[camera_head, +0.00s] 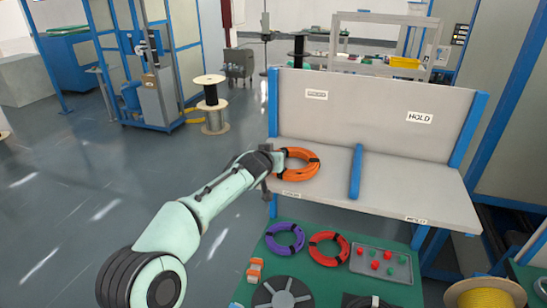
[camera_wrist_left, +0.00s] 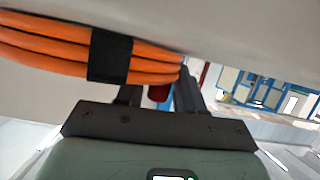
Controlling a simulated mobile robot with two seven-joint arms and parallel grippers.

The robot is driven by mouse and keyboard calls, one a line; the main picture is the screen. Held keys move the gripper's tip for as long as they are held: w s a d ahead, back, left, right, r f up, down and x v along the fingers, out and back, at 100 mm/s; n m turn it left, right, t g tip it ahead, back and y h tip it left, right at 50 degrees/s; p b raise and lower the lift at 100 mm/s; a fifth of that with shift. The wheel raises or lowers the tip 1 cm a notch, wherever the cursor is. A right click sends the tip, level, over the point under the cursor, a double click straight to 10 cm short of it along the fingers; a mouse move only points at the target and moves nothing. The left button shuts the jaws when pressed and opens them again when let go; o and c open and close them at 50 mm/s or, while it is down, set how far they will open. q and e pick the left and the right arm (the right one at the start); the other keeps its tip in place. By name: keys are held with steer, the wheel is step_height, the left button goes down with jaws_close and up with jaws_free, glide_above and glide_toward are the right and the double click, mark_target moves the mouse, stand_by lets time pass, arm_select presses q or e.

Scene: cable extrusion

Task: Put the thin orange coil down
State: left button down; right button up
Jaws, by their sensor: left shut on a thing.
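The orange coil (camera_head: 300,163) is at the left compartment of the grey shelf (camera_head: 400,183), left of a blue divider. I cannot tell whether it rests on the surface. My left gripper (camera_head: 274,163) is at the coil's left edge and shut on it. In the left wrist view the coil (camera_wrist_left: 60,45) shows close up, several orange strands bound by a black band, with the left gripper (camera_wrist_left: 155,92) beside it; the fingertips are partly hidden. My right gripper is not in view.
The blue divider (camera_head: 356,172) splits the shelf; the right side, by the HOLD sign (camera_head: 419,117), is empty. Below, a green table (camera_head: 335,285) holds a purple coil (camera_head: 285,239), a red coil (camera_head: 329,249) and a grey tray (camera_head: 398,268) of small red and green parts.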

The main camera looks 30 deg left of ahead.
arm_select(q)
steer(key=shift+w, duration=0.1)
steer(key=c, duration=1.1)
jaws_free()
steer(key=shift+f, duration=0.1)
steer(key=o, duration=0.4)
